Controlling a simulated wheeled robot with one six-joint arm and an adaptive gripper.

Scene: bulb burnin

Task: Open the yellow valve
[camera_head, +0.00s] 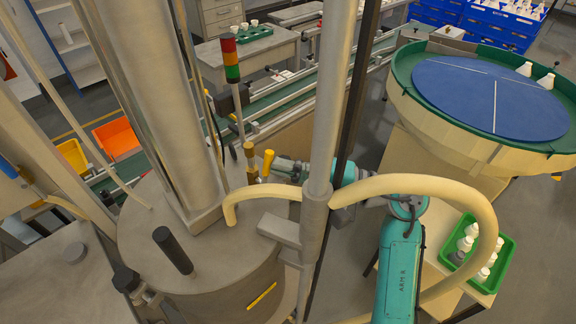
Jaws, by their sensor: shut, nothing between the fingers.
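The yellow valve handle (267,163) is a short lever standing roughly upright beside a brass fitting (250,156), above the top of the grey drum-like vessel. My gripper (278,168) comes in from the right with its tip close to the handle's right side. I cannot tell whether it touches the handle. The gripper is shut with nothing between its fingers. The grey upright pole hides part of my teal arm behind the gripper.
The grey pole (328,110) and a cream hose (430,185) stand close around my arm. A dark knob (172,250) rises from the vessel top (150,225). A round blue table (490,95) and a green crate of white bottles (503,262) are at right.

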